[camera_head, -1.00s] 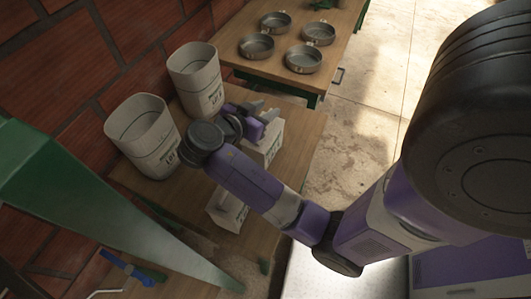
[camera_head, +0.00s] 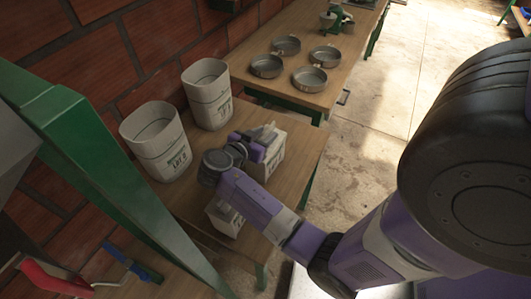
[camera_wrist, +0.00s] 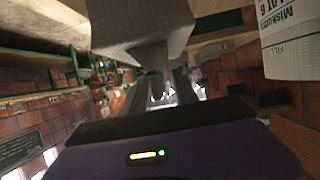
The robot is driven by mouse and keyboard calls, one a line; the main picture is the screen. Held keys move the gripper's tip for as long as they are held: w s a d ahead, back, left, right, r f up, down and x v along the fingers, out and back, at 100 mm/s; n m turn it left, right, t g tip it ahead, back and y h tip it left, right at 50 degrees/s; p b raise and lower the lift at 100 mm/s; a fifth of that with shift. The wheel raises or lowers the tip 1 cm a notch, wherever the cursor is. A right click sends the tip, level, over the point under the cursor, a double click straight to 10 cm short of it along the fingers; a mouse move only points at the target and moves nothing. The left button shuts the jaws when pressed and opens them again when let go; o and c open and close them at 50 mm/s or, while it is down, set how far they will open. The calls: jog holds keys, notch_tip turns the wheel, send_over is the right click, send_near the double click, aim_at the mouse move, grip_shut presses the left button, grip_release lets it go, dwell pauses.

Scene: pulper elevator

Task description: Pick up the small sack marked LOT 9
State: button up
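A small white sack (camera_head: 268,160) with dark print stands on the wooden bench, and a second one (camera_head: 224,218) is nearer, partly behind my arm. Their lot numbers are too small to read in the head view. My gripper (camera_head: 264,137) is at the top of the farther sack, covering part of it. I cannot tell if it touches it. In the wrist view, the fingers (camera_wrist: 165,85) point away, with a grey textured shape (camera_wrist: 145,25) close above them that I cannot identify.
Two tall white containers stand on the bench (camera_head: 300,165), one at left (camera_head: 157,147) and one behind (camera_head: 208,98). A white surface marked LOT 6 (camera_wrist: 300,40) shows in the wrist view. Several round pans (camera_head: 267,66) sit on a farther table. A green post (camera_head: 120,180) crosses the left.

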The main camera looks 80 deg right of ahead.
jog(key=shift+s+d+f, duration=0.1)
jog(key=shift+d+f, duration=0.05)
jog(key=shift+d, duration=0.1)
grip_shut()
dwell(1.3)
